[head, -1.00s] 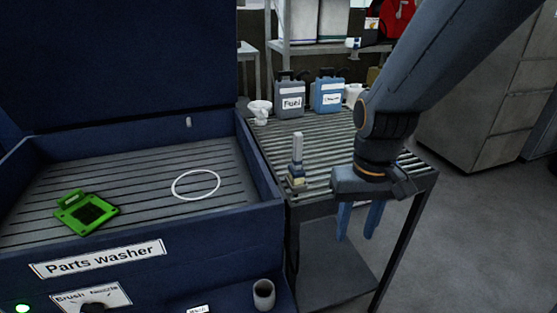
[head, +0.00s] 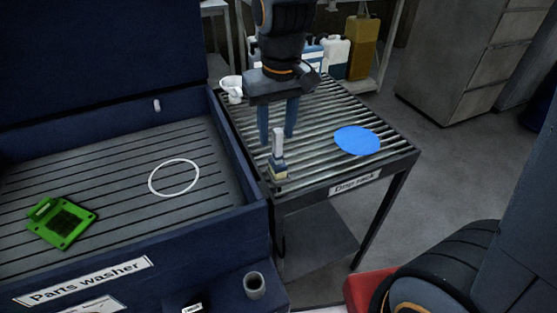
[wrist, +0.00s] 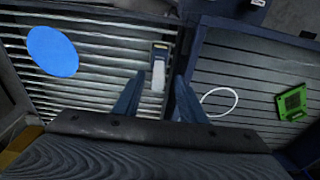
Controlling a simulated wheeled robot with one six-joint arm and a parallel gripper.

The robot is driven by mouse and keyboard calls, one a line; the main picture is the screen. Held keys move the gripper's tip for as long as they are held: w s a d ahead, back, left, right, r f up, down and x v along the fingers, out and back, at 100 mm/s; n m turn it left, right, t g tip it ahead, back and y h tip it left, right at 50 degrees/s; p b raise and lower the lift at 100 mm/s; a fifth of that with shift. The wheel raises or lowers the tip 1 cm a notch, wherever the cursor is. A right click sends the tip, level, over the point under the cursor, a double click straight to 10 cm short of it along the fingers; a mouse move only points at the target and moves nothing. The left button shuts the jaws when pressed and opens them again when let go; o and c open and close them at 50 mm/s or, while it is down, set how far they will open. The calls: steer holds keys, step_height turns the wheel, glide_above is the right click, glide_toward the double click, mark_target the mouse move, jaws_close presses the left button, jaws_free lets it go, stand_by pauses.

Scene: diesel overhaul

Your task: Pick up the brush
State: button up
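The brush (head: 278,156) has a pale grey handle, a dark collar and a yellowish lower end. In the head view the brush handle shows between the fingertips, in front of the gripper. In the wrist view the brush (wrist: 158,70) lies just beyond the gap between the open fingers (wrist: 158,92). Contact is not visible.
A blue disc (head: 357,140) marks the rack's right side. A white funnel-like cup (head: 232,86) and jugs (head: 335,52) stand behind. The parts washer (head: 105,262) at left holds a green part (head: 62,222) and a white ring (head: 174,162).

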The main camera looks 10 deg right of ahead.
mark_target(277, 143)
steer(key=shift+w+d+f+p, duration=0.15)
steer(key=shift+f+p, duration=0.15)
steer(key=shift+f, duration=0.9)
steer(key=shift+w+a+f+p, duration=0.15)
steer(key=shift+f+p, duration=0.15)
steer(key=shift+f, duration=0.9)
steer(key=shift+d, duration=0.1)
jaws_close()
steer(key=shift+r, duration=0.15)
